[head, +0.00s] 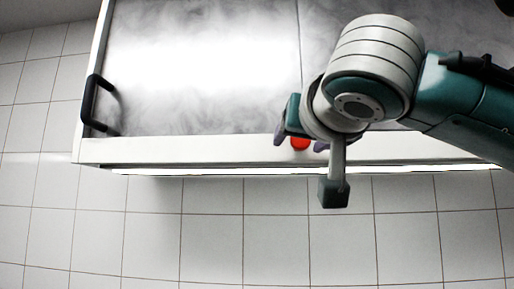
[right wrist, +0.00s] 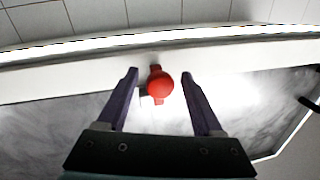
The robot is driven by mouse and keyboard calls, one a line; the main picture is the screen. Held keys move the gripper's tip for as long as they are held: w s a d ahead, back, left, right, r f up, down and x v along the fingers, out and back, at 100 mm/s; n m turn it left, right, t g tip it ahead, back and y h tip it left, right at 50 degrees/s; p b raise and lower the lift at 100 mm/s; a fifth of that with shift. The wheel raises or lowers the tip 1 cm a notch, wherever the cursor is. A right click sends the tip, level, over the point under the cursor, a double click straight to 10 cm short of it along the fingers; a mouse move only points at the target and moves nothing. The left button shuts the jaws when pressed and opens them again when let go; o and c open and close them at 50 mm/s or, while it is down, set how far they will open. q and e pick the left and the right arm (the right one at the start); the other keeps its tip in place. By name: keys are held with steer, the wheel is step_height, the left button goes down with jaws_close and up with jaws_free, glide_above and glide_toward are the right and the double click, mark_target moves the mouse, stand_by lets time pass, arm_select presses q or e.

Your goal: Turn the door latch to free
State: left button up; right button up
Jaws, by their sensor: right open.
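The red latch (head: 300,143) sits on the white front frame of the cabinet, at the lower edge of the hazy door panels. In the head view my right gripper (head: 302,143) is over it and partly hides it. In the right wrist view the latch (right wrist: 160,84) shows a round red knob with small red tabs above and below. It stands between the two open fingers of my right gripper (right wrist: 160,92), with a gap on each side. The knob is apart from both fingers. My left gripper is not in view.
The cabinet's white frame (head: 190,150) runs across the view. A black handle (head: 88,103) stands out at its left end; it also shows at the right edge of the right wrist view (right wrist: 310,104). The tiled floor (head: 150,235) in front is clear.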

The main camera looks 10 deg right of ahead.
jaws_close()
stand_by(0.4)
